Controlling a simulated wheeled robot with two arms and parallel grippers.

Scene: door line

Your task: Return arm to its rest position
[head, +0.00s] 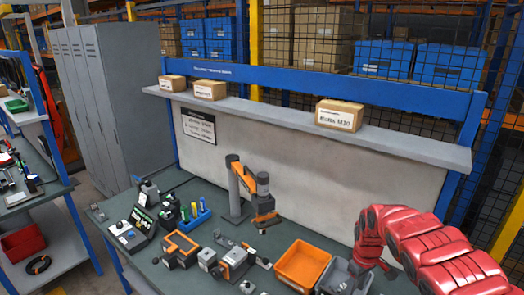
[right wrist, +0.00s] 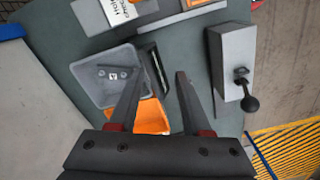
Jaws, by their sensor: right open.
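My right arm (head: 425,245), red and segmented, comes in from the right in the head view and bends down over the bench's right end. My right gripper (right wrist: 160,76) shows in the right wrist view with its two dark fingers apart and nothing between them. Its fingers are above the bench near a grey bin (right wrist: 98,82) and an orange bin (right wrist: 152,114). The fingers partly cover the orange bin. In the head view I cannot make out the fingers. My left gripper is not in view.
The green-topped bench (head: 278,238) carries an orange and grey small arm (head: 262,200), a vise-like device (head: 235,262) and an orange bin (head: 302,265). A shelf (head: 270,113) with cartons runs above. A grey box with a black-knobbed lever (right wrist: 232,65) stands right of the fingers.

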